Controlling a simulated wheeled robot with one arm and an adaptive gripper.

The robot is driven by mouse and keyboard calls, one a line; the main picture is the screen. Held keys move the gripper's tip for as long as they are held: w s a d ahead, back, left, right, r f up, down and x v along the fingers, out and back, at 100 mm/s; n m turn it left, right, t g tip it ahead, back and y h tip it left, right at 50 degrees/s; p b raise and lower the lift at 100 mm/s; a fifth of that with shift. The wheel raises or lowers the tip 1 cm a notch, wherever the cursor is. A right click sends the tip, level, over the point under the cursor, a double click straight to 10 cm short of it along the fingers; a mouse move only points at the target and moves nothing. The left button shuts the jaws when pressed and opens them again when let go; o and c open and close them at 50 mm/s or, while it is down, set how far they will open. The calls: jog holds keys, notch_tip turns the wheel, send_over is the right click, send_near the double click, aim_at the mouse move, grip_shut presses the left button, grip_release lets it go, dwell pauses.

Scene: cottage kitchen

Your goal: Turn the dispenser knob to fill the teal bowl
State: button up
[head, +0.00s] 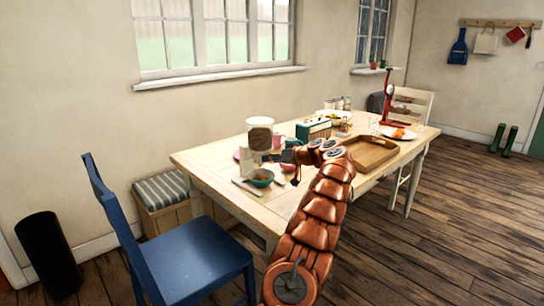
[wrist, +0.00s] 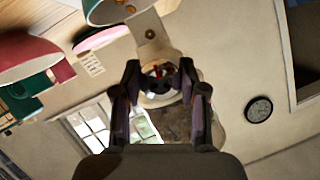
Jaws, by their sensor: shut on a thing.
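The dispenser (head: 259,124), a pale container with brown contents visible, stands on the table's left part in the head view. The teal bowl (head: 261,182) sits below and in front of it, with something brown inside. In the wrist view the teal bowl (wrist: 108,14) shows at the top edge, tilted by the camera's angle. My gripper (head: 287,156) is at the dispenser's right side, above the bowl's level. In the wrist view my gripper (wrist: 161,76) has its fingers on either side of the dispenser knob (wrist: 158,84), shut on it. The fingers partly hide the knob.
The wooden table (head: 225,147) also carries a green radio (head: 313,130), a wooden tray (head: 371,153) and a red stand (head: 387,100). Pink and red dishes crowd near the dispenser. A blue chair (head: 195,258) stands at the table's left front.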

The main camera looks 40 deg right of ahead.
dwell(0.3)
jog(key=o, duration=1.2)
jog(key=shift+c, duration=0.2)
jog(key=v, duration=1.2)
